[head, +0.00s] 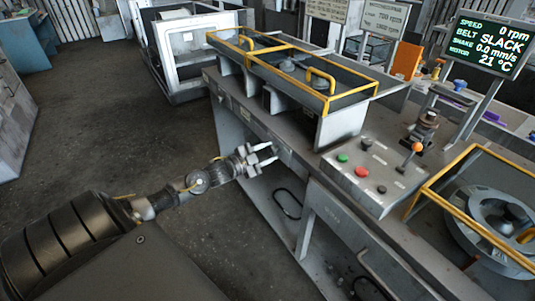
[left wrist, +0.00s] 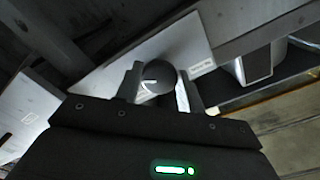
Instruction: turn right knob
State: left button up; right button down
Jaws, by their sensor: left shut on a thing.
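My left gripper (head: 265,158) is at the front face of the grey bench, below the yellow-railed unit. In the left wrist view, the gripper (left wrist: 161,88) has its two fingers on either side of a dark round knob (left wrist: 158,72) with a white pointer line, and is shut on it. The knob sits on a light panel (left wrist: 110,60) with a small dark label. In the head view the knob is too small and too covered by the fingers to make out. My right gripper is not in view.
A control box (head: 375,172) with green, red and black buttons and an orange-topped lever (head: 416,148) stands on the bench top. A yellow-railed unit (head: 300,65) stands behind. A screen (head: 487,44) reads 0 rpm, belt slack. The floor (head: 120,130) left of the bench is clear.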

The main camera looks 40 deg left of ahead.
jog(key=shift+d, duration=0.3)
pick_arm(q)
jog(key=o, duration=0.9)
jog(key=shift+o, duration=0.3)
jog(key=shift+s, duration=0.1)
jog(key=shift+s+a+f, duration=0.1)
jog(key=shift+s, duration=0.2)
jog(key=v, duration=1)
jog(key=shift+b, duration=0.3)
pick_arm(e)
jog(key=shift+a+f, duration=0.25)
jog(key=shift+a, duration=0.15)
